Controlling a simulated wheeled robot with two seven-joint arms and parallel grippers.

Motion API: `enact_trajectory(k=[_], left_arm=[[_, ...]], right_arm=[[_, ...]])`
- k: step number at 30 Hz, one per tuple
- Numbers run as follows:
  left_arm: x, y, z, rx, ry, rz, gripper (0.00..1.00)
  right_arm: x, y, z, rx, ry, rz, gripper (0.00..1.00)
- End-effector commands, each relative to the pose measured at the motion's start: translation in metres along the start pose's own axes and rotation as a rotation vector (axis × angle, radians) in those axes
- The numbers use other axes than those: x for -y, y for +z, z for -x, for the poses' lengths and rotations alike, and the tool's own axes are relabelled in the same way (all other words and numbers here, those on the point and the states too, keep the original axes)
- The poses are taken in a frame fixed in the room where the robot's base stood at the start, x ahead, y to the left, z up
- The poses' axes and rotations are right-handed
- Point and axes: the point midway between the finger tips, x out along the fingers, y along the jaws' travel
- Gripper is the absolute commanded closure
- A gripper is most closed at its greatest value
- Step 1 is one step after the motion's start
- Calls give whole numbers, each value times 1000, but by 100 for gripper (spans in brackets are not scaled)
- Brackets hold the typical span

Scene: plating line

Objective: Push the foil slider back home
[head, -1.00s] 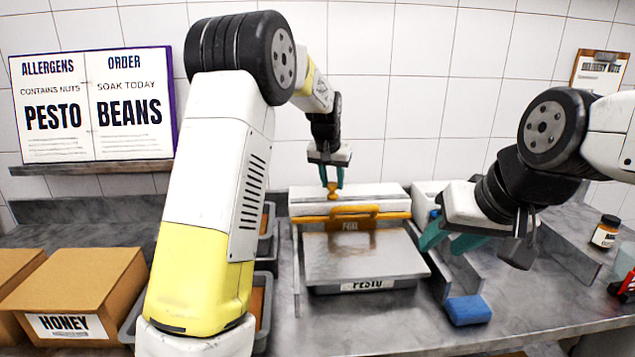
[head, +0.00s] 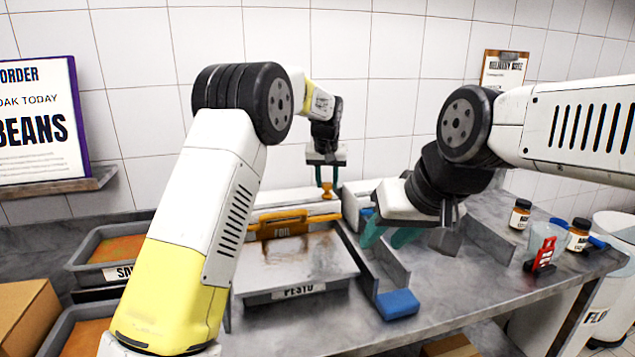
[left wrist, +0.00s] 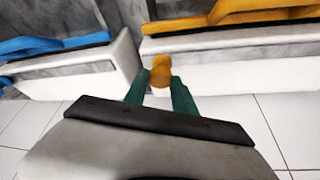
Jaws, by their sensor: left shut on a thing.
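The foil dispenser (head: 297,194) is a long white box against the wall with an orange bar and an orange plate marked FOIL (head: 284,222). Its small orange slider knob (head: 327,189) is near the box's right end. My left gripper (head: 327,182) is shut on that knob from above. In the left wrist view the knob (left wrist: 160,72) sits between the teal fingertips (left wrist: 160,88), close to one end of the foil box (left wrist: 230,75). My right gripper (head: 388,238) is open and empty, with its teal fingers apart over the grey divider beside the pesto tray.
A lidded pesto tray (head: 300,265) stands in front of the dispenser. A second white dispenser with blue (left wrist: 75,75) adjoins the foil one. A blue block (head: 398,304) lies at the counter's front. Jars (head: 520,214) and a red stand (head: 543,250) are further right.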

Motion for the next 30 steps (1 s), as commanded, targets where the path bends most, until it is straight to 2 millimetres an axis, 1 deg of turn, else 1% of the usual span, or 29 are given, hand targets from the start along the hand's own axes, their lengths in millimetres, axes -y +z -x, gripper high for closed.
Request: enact_trajectory(k=[1,8,9,11,12,20,23,26,30], left_arm=[[-4,-1,0,-5,6,-1,100],[-6,-2,1,-7,9,-2,100],[-6,-2,1,-7,9,-3,62],[-6,-1,1,-7,9,-3,51],[-6,-1,1,-6,8,-3,47],[-3,-1,1,-5,5,-2,47],[-3,-1,6,-6,6,-2,47],[-4,-2,20,-8,7,-2,47],[-4,-2,45,-8,7,-2,47]], right_arm=[[0,0,0,0,0,0,60],[0,0,0,0,0,0,60],[0,0,0,0,0,0,60],[0,0,0,0,0,0,60],[0,0,0,0,0,0,60],[0,0,0,0,0,0,60],[0,0,0,0,0,0,60],[0,0,0,0,0,0,60],[0,0,0,0,0,0,60]])
